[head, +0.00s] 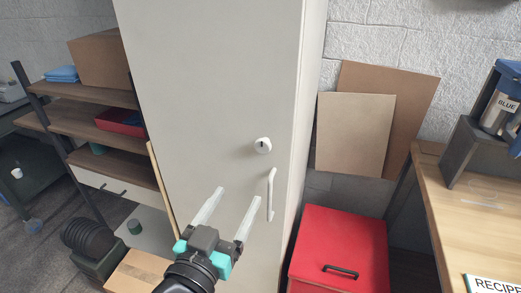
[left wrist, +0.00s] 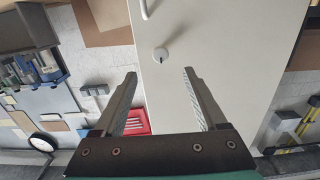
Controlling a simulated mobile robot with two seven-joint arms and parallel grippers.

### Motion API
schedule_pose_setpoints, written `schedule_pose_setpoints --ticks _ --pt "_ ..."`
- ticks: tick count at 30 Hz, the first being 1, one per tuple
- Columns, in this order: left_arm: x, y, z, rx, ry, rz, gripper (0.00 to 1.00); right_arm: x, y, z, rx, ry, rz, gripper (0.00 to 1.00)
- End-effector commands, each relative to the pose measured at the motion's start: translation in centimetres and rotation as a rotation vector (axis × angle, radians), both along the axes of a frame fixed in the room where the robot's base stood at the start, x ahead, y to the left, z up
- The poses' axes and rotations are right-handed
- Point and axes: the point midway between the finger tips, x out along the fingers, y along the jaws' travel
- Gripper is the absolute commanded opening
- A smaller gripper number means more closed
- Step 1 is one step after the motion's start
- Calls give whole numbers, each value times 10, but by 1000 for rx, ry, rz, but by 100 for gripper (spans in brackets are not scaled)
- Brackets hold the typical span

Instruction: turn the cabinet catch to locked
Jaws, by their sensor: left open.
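The tall pale cabinet (head: 215,70) stands closed in the middle of the head view. Its catch (head: 263,145) is a round white knob with a short dark mark that looks roughly upright, above the white bar handle (head: 271,193). My left gripper (head: 237,197) is open and empty, below and left of the catch, in front of the door and apart from the knob. In the left wrist view the catch (left wrist: 160,54) shows just beyond and between the open fingertips (left wrist: 160,73), with the handle (left wrist: 146,8) above it. My right gripper is not in view.
A red chest (head: 338,240) stands right of the cabinet, below leaning brown boards (head: 355,135). A wooden workbench (head: 480,210) is at the far right. A shelf unit (head: 105,122) with boxes stands left. The door face around the catch is clear.

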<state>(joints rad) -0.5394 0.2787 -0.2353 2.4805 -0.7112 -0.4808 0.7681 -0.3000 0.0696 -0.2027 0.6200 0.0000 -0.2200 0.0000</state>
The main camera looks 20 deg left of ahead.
Motion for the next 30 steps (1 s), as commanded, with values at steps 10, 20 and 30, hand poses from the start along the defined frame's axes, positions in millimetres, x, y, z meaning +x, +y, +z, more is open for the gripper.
schedule_pose_setpoints --ticks 10,20,30 --pt "13 0 11 -9 -31 0 74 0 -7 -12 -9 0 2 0" --pt "51 -2 13 -6 -25 1 74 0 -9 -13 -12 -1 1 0" --pt "98 -3 12 -5 -25 1 74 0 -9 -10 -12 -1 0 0"
